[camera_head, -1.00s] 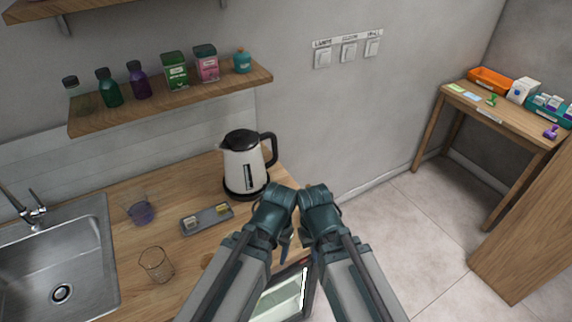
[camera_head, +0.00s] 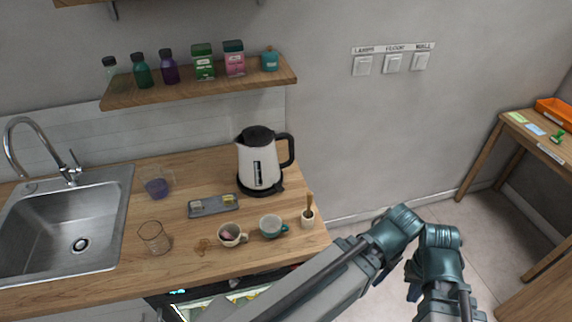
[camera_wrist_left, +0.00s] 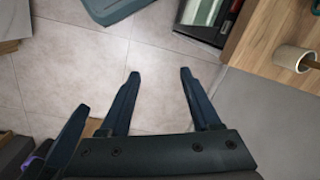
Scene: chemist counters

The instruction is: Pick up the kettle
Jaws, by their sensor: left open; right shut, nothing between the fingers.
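The kettle (camera_head: 257,167) has a white body with a black lid, base and handle. It stands upright on the wooden counter near its right end, with the handle facing right. My left gripper (camera_head: 382,278) hangs to the right of the counter, apart from the kettle. The left wrist view shows my left gripper (camera_wrist_left: 160,74) open and empty above the floor. My right gripper (camera_head: 413,290) is close beside it, shut, with nothing visibly held. The kettle is outside the left wrist view.
In front of the kettle are a tray (camera_head: 202,212), two cups (camera_head: 229,239) (camera_head: 270,231) and a small pot (camera_head: 307,222). Glasses (camera_head: 153,239) stand further left by the sink (camera_head: 40,235). A shelf (camera_head: 200,88) with bottles hangs above. A side table (camera_head: 545,132) stands right.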

